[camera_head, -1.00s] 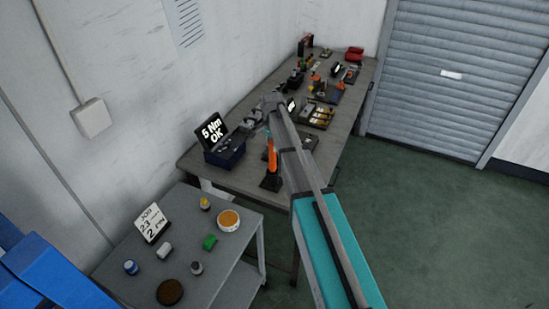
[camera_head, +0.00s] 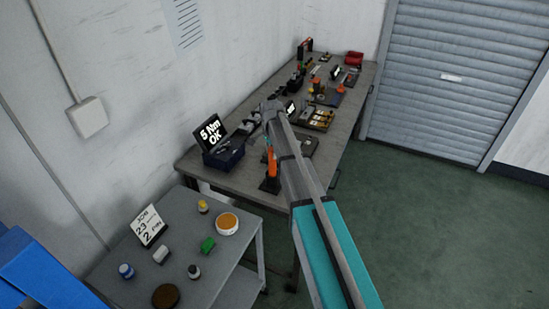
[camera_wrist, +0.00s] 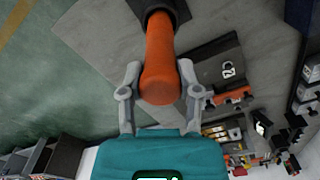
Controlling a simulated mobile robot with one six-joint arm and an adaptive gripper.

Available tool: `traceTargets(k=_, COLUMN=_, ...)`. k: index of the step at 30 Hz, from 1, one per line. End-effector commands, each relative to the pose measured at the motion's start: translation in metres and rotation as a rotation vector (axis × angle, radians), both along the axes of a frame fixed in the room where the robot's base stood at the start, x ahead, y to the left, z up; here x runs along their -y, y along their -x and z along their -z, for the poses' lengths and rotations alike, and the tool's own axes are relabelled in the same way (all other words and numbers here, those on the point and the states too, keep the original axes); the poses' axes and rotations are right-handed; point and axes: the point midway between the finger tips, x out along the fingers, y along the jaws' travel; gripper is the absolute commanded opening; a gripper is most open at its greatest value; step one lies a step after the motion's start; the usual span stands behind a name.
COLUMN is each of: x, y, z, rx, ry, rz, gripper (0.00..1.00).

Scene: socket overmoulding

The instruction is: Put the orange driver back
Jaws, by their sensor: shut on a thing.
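The orange driver (camera_head: 272,162) stands upright at the near edge of the long grey bench, its lower end at a black stand (camera_head: 270,186). In the wrist view the orange handle (camera_wrist: 160,62) points towards the camera, with the black stand (camera_wrist: 158,10) at its far end. My gripper (camera_wrist: 159,82) is shut on the handle, one grey finger on each side. How deep the driver sits in the stand cannot be told. In the head view my arm hides most of the gripper.
A dark blue bin (camera_head: 224,155) with a "5 Nm OK" sign (camera_head: 212,134) stands left of the driver. Tools and fixtures fill the bench (camera_head: 235,181) further back. A lower grey cart (camera_head: 215,275) with small pots is in front. The green floor at right is clear.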

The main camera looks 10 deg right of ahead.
Motion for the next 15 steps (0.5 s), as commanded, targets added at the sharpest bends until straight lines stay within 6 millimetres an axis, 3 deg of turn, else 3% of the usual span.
traceTargets(k=3, x=-0.0002, y=0.0, z=0.01, rx=0.0, ry=0.0, rz=0.0, gripper=0.0)
traceTargets(k=15, x=-0.0008, y=0.0, z=0.0107, rx=0.0, ry=0.0, rz=-0.001, gripper=0.0)
